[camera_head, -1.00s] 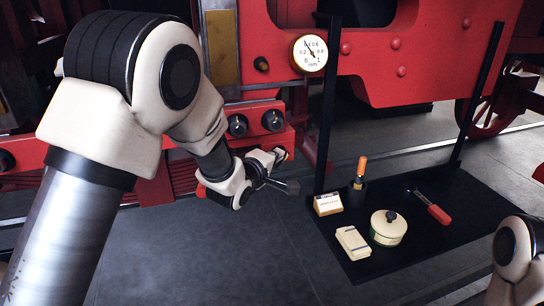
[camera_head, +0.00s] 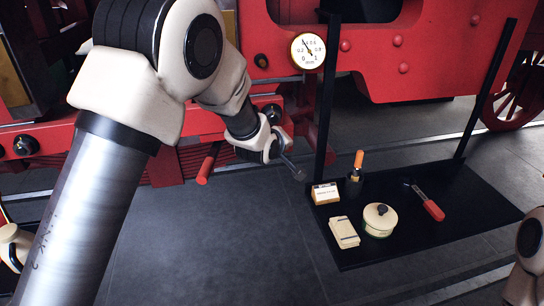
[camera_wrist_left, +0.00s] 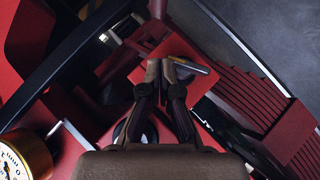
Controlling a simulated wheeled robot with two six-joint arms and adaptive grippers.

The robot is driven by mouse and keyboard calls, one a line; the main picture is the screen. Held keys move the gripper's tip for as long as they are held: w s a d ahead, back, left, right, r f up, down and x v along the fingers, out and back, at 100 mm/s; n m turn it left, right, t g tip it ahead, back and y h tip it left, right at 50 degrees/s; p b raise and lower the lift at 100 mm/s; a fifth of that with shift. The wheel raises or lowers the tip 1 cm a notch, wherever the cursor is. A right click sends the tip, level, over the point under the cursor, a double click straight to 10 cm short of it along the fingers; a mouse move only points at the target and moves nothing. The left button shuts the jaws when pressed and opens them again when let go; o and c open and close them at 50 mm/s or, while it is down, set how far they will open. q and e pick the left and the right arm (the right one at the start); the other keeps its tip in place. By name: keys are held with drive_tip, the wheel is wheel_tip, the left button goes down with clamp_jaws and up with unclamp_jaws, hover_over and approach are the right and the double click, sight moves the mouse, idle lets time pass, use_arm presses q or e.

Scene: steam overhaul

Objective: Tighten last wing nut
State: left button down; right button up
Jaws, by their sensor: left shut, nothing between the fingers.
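My left gripper (camera_head: 294,169) is shut and empty in the head view, low in front of the red engine frame, left of the black upright post. In the left wrist view its fingertips (camera_wrist_left: 161,70) are together in front of a red block (camera_wrist_left: 180,50). A short grey metal rod (camera_wrist_left: 193,66) shows by the tips; I cannot tell whether it touches them. No wing nut can be made out clearly in either view. My right gripper is out of view.
A dial gauge (camera_head: 307,52) is by the black post (camera_head: 327,100). A black tray (camera_head: 455,225) holds a box (camera_head: 325,193), a block (camera_head: 343,232), a lidded tin (camera_head: 380,219), an orange-handled tool (camera_head: 358,160) and a red-handled tool (camera_head: 433,210). Open floor (camera_head: 220,240) lies left.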

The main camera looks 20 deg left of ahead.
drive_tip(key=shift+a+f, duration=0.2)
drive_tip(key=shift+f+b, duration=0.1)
drive_tip(key=shift+b, duration=0.2)
idle(1.2)
